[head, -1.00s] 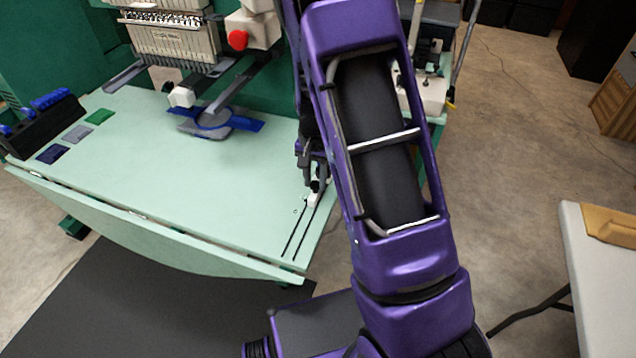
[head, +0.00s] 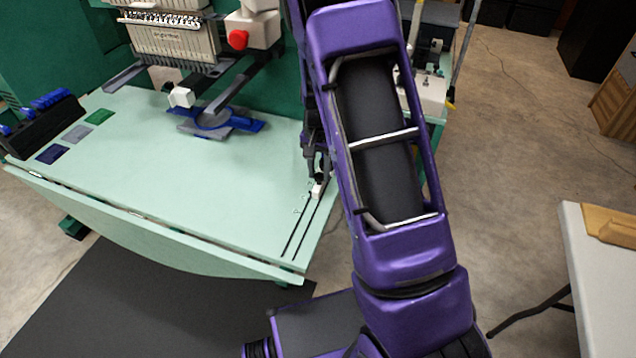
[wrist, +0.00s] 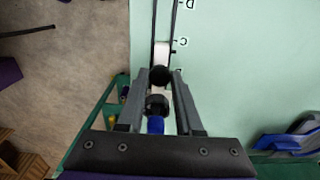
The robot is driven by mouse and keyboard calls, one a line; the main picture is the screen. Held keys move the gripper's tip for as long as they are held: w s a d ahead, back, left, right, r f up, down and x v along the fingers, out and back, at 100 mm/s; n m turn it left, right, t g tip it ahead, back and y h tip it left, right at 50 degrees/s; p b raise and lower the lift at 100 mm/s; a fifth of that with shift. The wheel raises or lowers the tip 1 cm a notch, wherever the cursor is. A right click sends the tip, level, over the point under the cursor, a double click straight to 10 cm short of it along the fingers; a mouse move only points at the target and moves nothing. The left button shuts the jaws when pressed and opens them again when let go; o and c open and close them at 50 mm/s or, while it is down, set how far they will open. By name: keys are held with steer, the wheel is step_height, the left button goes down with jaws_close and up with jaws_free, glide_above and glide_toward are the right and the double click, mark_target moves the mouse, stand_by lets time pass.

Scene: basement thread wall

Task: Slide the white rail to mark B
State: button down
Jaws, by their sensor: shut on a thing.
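The white rail (wrist: 162,52) shows in the wrist view as a short white piece lying between two dark slots in the mint-green table. Its front end is near the letter C (wrist: 183,42). In the head view the white piece (head: 317,191) sits just below my gripper (head: 319,171), near the table's right edge. In the wrist view my gripper (wrist: 160,82) is closed around a dark round knob by the rail, and its fingers hide part of it.
A sewing-type machine (head: 180,45) with a red button stands at the back of the mint table (head: 200,190). A blue-and-grey hoop piece (head: 215,120) lies in front of it. A white-topped table (head: 600,270) stands at the right.

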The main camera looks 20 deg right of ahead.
steer(key=shift+w+d, duration=0.25)
steer(key=shift+w, duration=0.25)
steer(key=shift+w+d, duration=0.75)
steer(key=shift+w, duration=0.2)
steer(key=c, duration=0.6)
jaws_free()
steer(key=shift+c, duration=0.2)
steer(key=shift+r+p, duration=1.95)
steer(key=shift+r, duration=1.05)
